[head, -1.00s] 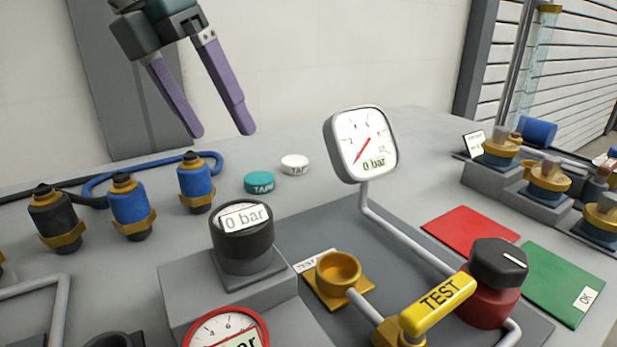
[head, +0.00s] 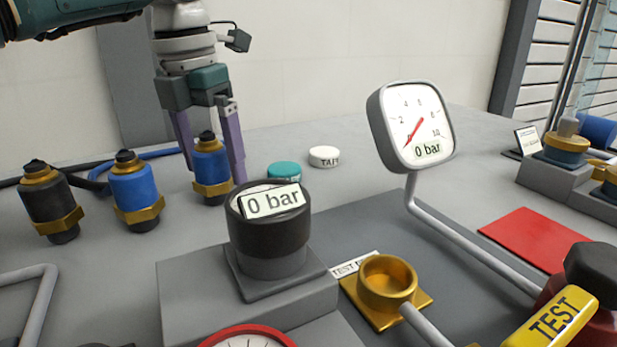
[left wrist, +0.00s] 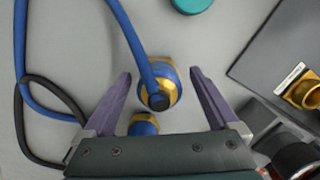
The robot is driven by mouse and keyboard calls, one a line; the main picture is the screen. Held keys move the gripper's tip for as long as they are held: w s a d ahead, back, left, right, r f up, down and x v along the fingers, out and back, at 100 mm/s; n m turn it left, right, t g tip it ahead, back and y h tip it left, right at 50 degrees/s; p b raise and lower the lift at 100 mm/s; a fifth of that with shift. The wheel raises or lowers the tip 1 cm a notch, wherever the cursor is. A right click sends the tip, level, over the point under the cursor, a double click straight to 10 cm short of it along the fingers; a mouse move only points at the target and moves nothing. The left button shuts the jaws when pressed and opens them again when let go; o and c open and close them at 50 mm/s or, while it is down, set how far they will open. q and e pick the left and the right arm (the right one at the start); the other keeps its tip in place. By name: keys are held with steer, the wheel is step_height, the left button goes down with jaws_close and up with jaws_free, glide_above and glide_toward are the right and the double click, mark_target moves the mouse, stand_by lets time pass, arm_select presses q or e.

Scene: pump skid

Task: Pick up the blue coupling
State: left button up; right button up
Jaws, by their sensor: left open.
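A blue coupling (head: 211,163) with a gold collar stands upright on the grey bench in the head view. My left gripper (head: 214,174) points down with its purple fingers apart, one on each side of this coupling. In the left wrist view the coupling (left wrist: 169,84) lies between the fingers, with visible gaps on both sides and a blue hose (left wrist: 133,40) running to its top. A second blue coupling (head: 134,187) stands to the left in the head view; it is partly hidden by the gripper body in the left wrist view (left wrist: 143,126). My right gripper is not in view.
A black coupling (head: 48,199) stands at the far left. A black gauge (head: 266,236) on a grey block is close in front. Teal tape (head: 284,170) and white tape (head: 323,156) lie to the right. A dial gauge (head: 414,124) stands on a bent pipe.

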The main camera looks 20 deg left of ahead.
arm_select(q)
steer(key=shift+f, duration=0.15)
jaws_close()
stand_by(0.7)
